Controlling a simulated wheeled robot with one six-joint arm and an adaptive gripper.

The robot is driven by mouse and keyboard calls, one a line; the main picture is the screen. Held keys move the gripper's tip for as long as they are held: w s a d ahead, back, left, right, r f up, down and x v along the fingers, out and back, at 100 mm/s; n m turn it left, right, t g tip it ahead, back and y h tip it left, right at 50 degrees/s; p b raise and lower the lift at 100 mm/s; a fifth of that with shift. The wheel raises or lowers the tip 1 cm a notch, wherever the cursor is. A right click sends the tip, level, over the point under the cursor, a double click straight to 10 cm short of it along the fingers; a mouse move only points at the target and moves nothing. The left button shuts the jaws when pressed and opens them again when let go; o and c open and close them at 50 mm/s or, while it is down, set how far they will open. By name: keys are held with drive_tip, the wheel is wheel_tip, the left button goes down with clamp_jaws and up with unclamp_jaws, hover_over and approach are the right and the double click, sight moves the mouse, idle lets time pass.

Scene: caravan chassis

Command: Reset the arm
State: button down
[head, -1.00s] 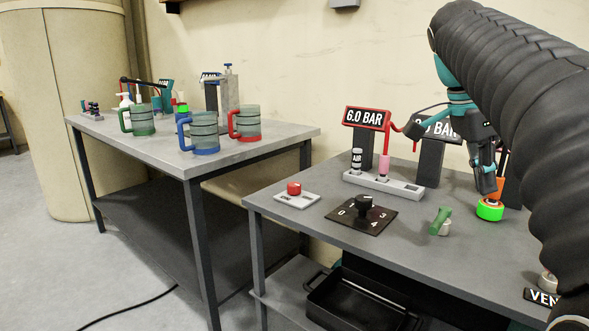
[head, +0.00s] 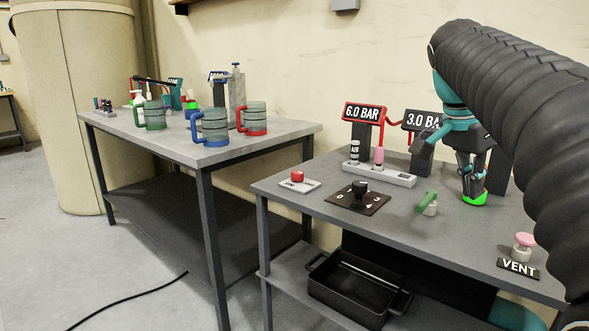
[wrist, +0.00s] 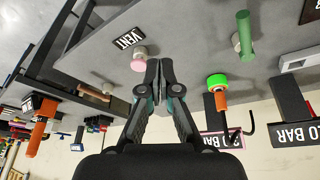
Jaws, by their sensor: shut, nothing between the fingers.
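My gripper (head: 472,190) is shut and empty above the right part of the near table (head: 300,197). In the head view it overlaps a green-rimmed round piece (head: 476,200); I cannot tell if it touches. In the wrist view the closed fingertips (wrist: 159,65) are apart from the green and orange piece (wrist: 217,84). My arm with its black ribbed sleeve crosses the right side of the head view and hides part of the table.
A green-handled valve (head: 428,204), a black dial (head: 360,190), a red button (head: 297,177) and a pink VENT knob (head: 524,241) stand on the near table. Behind are the 6.0 BAR (head: 364,113) and 3.0 BAR (head: 423,121) displays. Mugs (head: 251,120) stand on the left table.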

drive_tip(key=f+n, duration=0.1)
drive_tip(key=f, duration=0.1)
drive_tip(key=a+f+n, duration=0.1)
drive_tip(key=f+n, duration=0.1)
drive_tip(key=f+n+t, duration=0.1)
drive_tip(key=f, duration=0.1)
drive_tip(key=shift+w+a+n+y, duration=0.3)
drive_tip(key=shift+w+a+y, duration=0.05)
drive_tip(key=shift+w+y, duration=0.05)
drive_tip(key=s+a+f+n+t+y, duration=0.1)
drive_tip(key=s+a+f+n, duration=0.3)
drive_tip(key=s+a+f, duration=0.2)
drive_tip(key=s+a+f+n+t+y, duration=0.2)
drive_tip(key=s+a+f+n, duration=0.3)
drive_tip(key=s+f, duration=0.6)
drive_tip(key=shift+a+f+t, duration=0.2)
drive_tip(key=shift+a+t, duration=0.1)
drive_tip(key=shift+a, duration=0.45)
drive_tip(key=shift+s, duration=0.1)
